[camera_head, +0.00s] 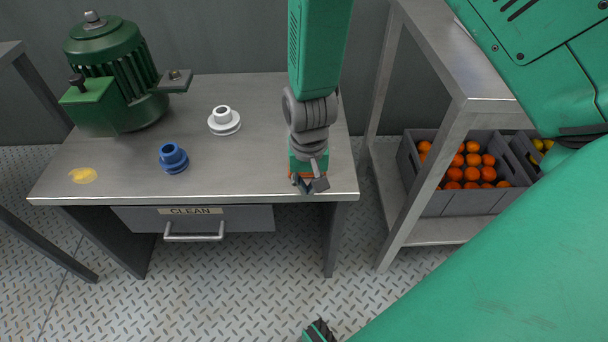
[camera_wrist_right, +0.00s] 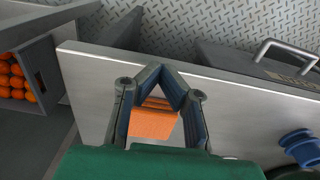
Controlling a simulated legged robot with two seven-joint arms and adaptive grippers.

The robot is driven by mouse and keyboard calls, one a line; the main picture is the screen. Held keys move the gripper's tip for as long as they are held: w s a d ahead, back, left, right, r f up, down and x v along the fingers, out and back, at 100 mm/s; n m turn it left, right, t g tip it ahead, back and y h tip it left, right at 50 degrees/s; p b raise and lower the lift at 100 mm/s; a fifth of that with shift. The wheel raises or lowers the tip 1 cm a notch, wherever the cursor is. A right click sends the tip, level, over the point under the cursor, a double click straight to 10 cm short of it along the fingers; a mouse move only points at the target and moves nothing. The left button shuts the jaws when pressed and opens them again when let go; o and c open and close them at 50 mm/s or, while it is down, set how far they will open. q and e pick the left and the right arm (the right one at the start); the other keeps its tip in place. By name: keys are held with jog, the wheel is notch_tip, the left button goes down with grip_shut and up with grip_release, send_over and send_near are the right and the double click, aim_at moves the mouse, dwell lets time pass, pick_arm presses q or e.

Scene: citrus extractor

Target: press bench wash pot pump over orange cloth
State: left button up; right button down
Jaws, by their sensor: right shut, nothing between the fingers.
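My right gripper (camera_head: 310,184) is above the right front part of the steel bench (camera_head: 250,175). Its fingertips meet in the right wrist view (camera_wrist_right: 162,70), shut with nothing between them. An orange cloth (camera_wrist_right: 152,122) shows through the gap behind the closed tips. In the head view the gripper and wrist mostly hide it. A blue flanged piece (camera_head: 173,158) and a white flanged piece (camera_head: 224,121) stand on the bench, left of the gripper and apart from it. I cannot tell whether either is the wash pot or its pump. My left gripper cannot be made out.
A green motor (camera_head: 110,70) stands at the bench's back left. A yellow patch (camera_head: 83,175) lies at the front left. A drawer marked CLEAN (camera_head: 193,219) is below. A steel rack (camera_head: 445,60) with an orange-filled crate (camera_head: 455,203) stands at right.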

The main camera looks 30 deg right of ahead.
aim_at(307, 183)
jog(key=shift+w+d+f+b, duration=0.55)
jog(key=shift+w+d+f, duration=0.5)
jog(key=shift+w, duration=0.15)
jog(key=shift+w+d+r, duration=0.1)
jog(key=shift+w+r, duration=0.05)
jog(key=shift+w, duration=0.3)
jog(key=shift+r, duration=0.1)
jog(key=shift+w, duration=0.15)
jog(key=w+d, duration=0.1)
jog(key=w, duration=0.1)
jog(key=w+d+p, duration=0.1)
jog(key=w, duration=0.1)
jog(key=w+d+p, duration=0.1)
jog(key=w+d, duration=0.1)
jog(key=shift+w, duration=0.2)
